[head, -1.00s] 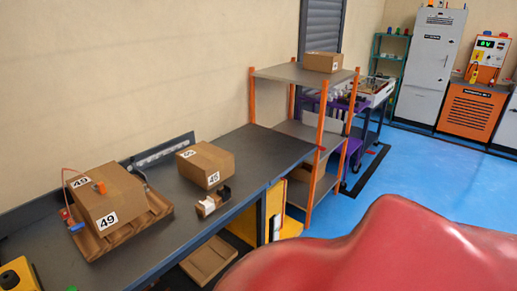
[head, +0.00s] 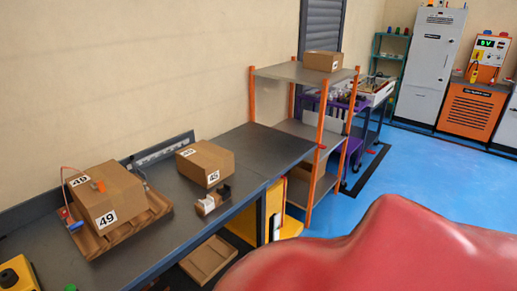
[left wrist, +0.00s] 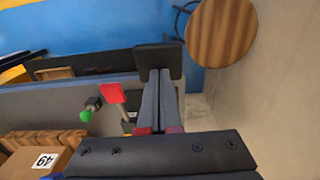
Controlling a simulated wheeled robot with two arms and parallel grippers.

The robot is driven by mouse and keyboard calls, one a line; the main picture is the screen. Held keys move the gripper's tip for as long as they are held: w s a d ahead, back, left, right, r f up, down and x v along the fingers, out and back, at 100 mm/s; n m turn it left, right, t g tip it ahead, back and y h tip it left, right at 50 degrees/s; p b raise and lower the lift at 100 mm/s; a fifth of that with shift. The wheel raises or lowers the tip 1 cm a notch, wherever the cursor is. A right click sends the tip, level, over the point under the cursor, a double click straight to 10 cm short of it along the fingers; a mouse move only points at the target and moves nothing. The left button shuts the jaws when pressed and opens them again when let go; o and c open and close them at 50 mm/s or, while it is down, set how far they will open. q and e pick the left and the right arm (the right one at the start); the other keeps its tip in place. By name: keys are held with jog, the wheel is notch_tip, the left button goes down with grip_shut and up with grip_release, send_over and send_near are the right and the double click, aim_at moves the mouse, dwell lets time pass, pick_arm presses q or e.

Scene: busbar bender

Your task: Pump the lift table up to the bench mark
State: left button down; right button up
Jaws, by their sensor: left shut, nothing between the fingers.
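My left gripper (left wrist: 158,62) shows in the left wrist view, its dark fingers together with nothing between them. I cannot make out the bench mark. Neither gripper shows in the head view.
The dark bench (head: 262,147) carries a carton marked 49 (head: 122,190) on a wooden pallet and a carton marked 45 (head: 208,160). An orange-post shelf (head: 320,140) stands beyond. Blue floor (head: 415,190) is open at right. A round wooden top (left wrist: 222,35) is near my left gripper.

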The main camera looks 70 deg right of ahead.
pick_arm(q)
jog(key=shift+f+b, duration=0.45)
jog(key=shift+f, duration=0.7)
jog(key=shift+r, duration=0.1)
notch_tip(320, 180, up, 7)
jog(key=shift+r+p, duration=0.2)
jog(key=shift+p, duration=1.05)
jog(key=shift+f, duration=0.1)
notch_tip(320, 180, up, 4)
jog(key=p, duration=0.3)
